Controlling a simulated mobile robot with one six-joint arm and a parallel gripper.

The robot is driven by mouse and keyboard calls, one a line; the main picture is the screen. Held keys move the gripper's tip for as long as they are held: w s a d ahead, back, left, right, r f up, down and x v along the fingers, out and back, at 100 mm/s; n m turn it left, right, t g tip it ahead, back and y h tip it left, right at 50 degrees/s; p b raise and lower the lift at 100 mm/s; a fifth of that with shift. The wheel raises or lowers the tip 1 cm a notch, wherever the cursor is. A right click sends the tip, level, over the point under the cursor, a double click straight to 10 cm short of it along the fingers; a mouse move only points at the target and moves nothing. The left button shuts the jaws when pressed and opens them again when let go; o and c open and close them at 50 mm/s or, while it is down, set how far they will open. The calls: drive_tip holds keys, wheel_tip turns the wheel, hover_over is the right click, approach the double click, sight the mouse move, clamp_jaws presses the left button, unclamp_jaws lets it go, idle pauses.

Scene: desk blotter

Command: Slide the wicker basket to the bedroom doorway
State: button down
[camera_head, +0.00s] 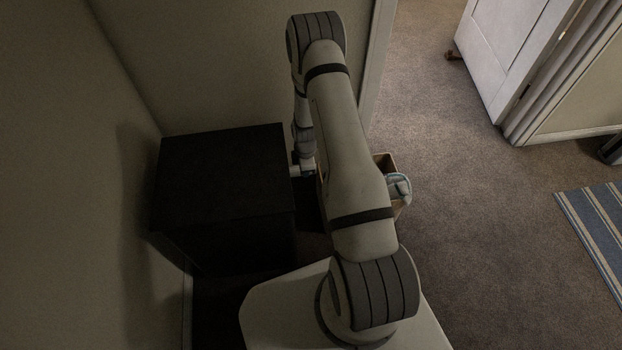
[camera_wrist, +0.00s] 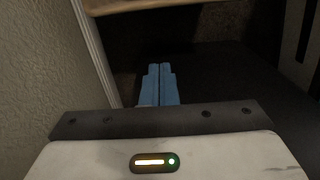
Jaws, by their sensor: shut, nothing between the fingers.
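The wicker basket (camera_head: 383,160) stands on the carpet, mostly hidden behind my arm in the head view. Its tan rim and a pale cloth-like item with teal (camera_head: 399,188) show at the arm's right side. My gripper (camera_head: 306,170) hangs at the left of the basket, beside the dark cabinet; its fingers are hard to make out there. In the wrist view my gripper (camera_wrist: 159,70) has its two blue fingers together with nothing between them. A tan strip at the top of that view may be the basket; I cannot tell whether they touch.
A dark cabinet (camera_head: 220,175) stands close left of my arm against the wall. A doorway with a white open door (camera_head: 510,45) is at the upper right. Brown carpet (camera_head: 470,200) is clear to the right, with a striped rug (camera_head: 597,225) at the right edge.

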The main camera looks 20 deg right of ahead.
drive_tip(key=d+f+b, duration=0.4)
drive_tip(key=f, duration=0.6)
drive_tip(key=shift+s+f+b, duration=0.15)
drive_tip(key=shift+s+b, duration=0.2)
drive_tip(key=shift+b, duration=0.05)
